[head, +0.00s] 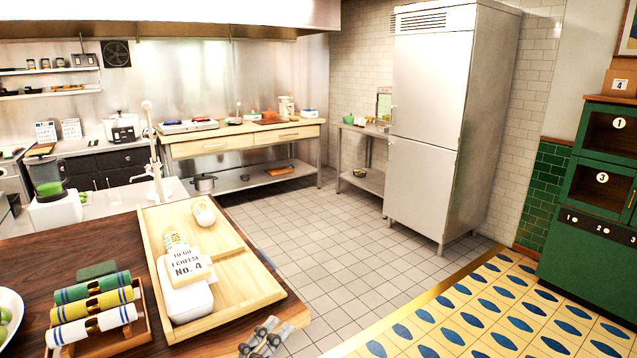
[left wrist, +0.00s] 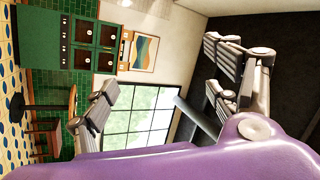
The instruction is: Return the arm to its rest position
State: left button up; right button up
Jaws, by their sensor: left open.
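Grey fingers of what appears to be my left gripper (head: 264,338) show at the bottom edge of the head view, by the front corner of the dark wooden counter (head: 115,232). The rest of that arm is out of frame there. In the left wrist view my left gripper (left wrist: 163,75) is open and empty, its finger pads spread wide apart above its purple body. Nothing is between the pads; the room shows through the gap. My right gripper is in neither view.
Tiled floor (head: 330,255) is clear toward the steel fridge (head: 428,130) and green cabinet (head: 590,240).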

pick_arm(q)
jog(key=s+a+f+n+g+y, duration=0.1)
jog(key=s+a+f+n+y, duration=0.3)
jog(key=f, duration=0.3)
jog(key=s+a+f+n+g+y+p, duration=0.1)
jog(key=s+a+f+n+y, duration=0.1)
jog(key=a+f+n+y, duration=0.45)
jog(key=s+a+f+n+g+y, duration=0.1)
jog(key=s+f+n, duration=0.2)
jog(key=f, duration=0.5)
jog(key=s+a+f+n+g+y, duration=0.1)
jog(key=s+a+f+n+g, duration=0.1)
jog(key=s+f, duration=0.4)
jog(key=s+a+f+n+g+y, duration=0.1)
jog(key=s+a+f+n+g, duration=0.1)
jog(key=s+f, duration=0.4)
jog(key=s+n+g, duration=0.1)
jog(key=s+n, duration=0.1)
jog(key=s, duration=0.2)
jog(key=shift+a+f+y+p, duration=0.25)
jog(key=shift+y+p, duration=0.1)
